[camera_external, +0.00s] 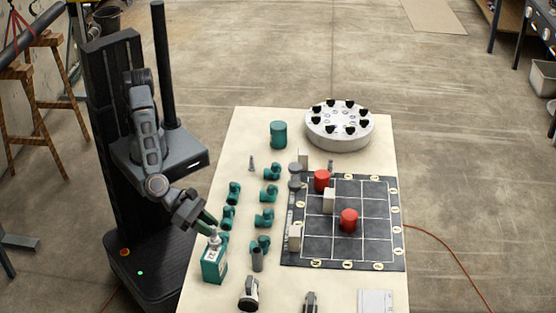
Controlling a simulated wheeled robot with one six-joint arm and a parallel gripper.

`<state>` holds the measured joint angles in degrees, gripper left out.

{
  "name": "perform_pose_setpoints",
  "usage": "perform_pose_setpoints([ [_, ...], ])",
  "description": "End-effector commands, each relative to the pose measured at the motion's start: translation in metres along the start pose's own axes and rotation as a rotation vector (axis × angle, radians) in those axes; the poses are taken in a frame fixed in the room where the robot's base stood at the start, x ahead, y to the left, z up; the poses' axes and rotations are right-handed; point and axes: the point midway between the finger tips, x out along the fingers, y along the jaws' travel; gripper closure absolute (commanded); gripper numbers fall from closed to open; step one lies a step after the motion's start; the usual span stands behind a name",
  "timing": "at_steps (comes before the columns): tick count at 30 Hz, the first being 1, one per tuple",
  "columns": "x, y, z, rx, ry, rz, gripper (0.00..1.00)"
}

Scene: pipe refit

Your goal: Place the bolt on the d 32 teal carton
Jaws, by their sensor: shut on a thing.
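The teal carton (214,268) with a white label stands at the front left of the table. A small light grey piece, which looks like the bolt (214,242), is at the top of the carton. My gripper (211,231) is shut on the bolt, directly above the carton. The bolt's lower end seems to meet the carton's top, but I cannot tell if it touches. The "d 32" print is too small to read.
Several teal pipe fittings (264,220) stand in rows right of the carton. A dark grid board (370,247) holds red and cream pieces. A round white holder (340,141) and a teal cylinder (278,135) stand at the back. Small tools lie along the front.

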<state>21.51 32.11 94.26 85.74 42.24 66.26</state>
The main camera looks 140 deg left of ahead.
Motion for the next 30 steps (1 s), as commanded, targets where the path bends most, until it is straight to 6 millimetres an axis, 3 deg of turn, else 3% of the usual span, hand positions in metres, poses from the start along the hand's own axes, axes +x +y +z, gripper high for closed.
perform_pose_setpoints([
  [16, 0.0055, -0.0002, -0.0105, -0.001, -0.001, -0.001, 1.00],
  [17, 0.0049, 0.0000, -0.0098, -0.001, 0.000, -0.001, 0.74],
  [18, 0.0047, 0.0000, -0.0096, -0.001, 0.000, -0.001, 0.70],
  [24, 0.0047, 0.0000, -0.0096, -0.001, 0.000, -0.001, 0.51],
  [30, 0.0046, 0.0000, -0.0093, -0.001, 0.000, -0.001, 0.51],
])
